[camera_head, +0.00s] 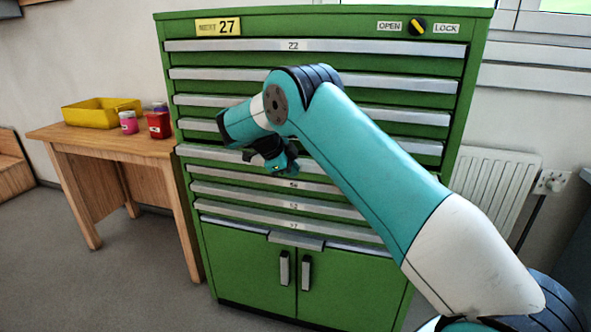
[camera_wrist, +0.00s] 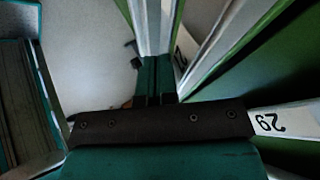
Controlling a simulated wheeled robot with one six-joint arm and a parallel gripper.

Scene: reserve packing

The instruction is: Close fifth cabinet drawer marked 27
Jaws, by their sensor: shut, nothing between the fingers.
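The green cabinet (camera_head: 480,60) stands in the middle of the head view with a stack of grey-fronted drawers. The fifth drawer from the top (camera_head: 210,153) sits a little proud of its neighbours; my arm covers its middle and right, and its label is hidden there. My gripper (camera_head: 277,166) is in front of the cabinet at about this drawer's height. In the wrist view my gripper (camera_wrist: 156,66) has its fingers together, empty, near pale drawer-front strips (camera_wrist: 240,40). A turned label (camera_wrist: 268,123), perhaps 29, shows at right. I cannot tell whether the fingers touch a drawer.
A yellow sign (camera_head: 219,27) reads 27, and a lock knob (camera_head: 417,27) sits at the upper right. Double doors (camera_head: 245,268) fill the cabinet's bottom. A wooden table (camera_head: 95,143) at left holds a yellow bin (camera_head: 98,112) and small jars. The floor (camera_head: 110,275) in front is clear.

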